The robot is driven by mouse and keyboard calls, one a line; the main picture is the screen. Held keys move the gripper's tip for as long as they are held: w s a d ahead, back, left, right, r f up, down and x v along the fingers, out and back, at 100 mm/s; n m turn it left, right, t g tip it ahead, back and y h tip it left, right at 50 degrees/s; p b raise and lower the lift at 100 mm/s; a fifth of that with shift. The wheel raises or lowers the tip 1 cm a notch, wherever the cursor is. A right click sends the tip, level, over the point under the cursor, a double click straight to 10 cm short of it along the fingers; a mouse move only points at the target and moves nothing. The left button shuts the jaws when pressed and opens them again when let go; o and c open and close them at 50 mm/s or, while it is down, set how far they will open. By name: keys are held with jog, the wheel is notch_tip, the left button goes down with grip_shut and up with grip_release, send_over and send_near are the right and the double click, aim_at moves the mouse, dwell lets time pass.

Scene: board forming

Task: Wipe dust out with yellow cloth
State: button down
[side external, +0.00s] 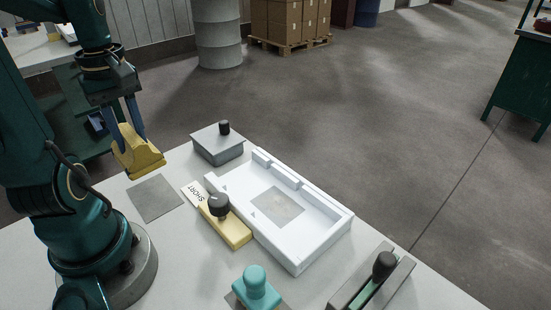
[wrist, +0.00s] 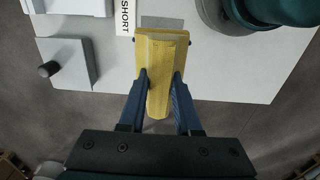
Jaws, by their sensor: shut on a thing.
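My gripper (side external: 130,122) is shut on the yellow cloth (side external: 139,157), a wedge-shaped yellow piece, and holds it above the table near its left back edge. In the wrist view the yellow cloth (wrist: 158,75) sits between the two blue fingers of my gripper (wrist: 160,82). The white tray (side external: 325,207) lies to the right on the table, apart from the cloth. A grey patch (side external: 278,206) lies on the tray's floor; I cannot tell whether it is dust.
A grey square (side external: 155,197) lies on the table below the cloth. A yellow block with a black knob (side external: 232,230) and a SHORT label (side external: 193,194) stand left of the tray. A grey lidded box (side external: 220,147) is behind. A teal-handled tool (side external: 257,286) and a black-handled tool (side external: 375,276) are in front.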

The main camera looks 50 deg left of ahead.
jog(key=shift+r+n, duration=0.1)
jog(key=shift+n, duration=0.4)
jog(key=shift+w+a+r+n, duration=0.6)
jog(key=shift+w+n, duration=0.2)
jog(key=shift+n, duration=0.3)
jog(key=w+d, duration=1.6)
jog(key=d+f+m, duration=0.2)
jog(key=d+m, duration=0.2)
jog(key=d, duration=0.5)
jog(key=shift+s+d+f, duration=0.1)
jog(key=shift+s+f, duration=0.05)
jog(key=shift+f, duration=1.55)
jog(key=shift+s+d+f, duration=0.1)
jog(key=shift+s+f, duration=0.05)
jog(key=shift+f, duration=2.25)
jog(key=shift+a, duration=4.25)
jog(key=shift+d, duration=3.9)
jog(key=shift+d+r, duration=0.2)
jog(key=shift+r, duration=0.45)
jog(key=shift+d+r, duration=0.15)
jog(key=shift+r, duration=3.35)
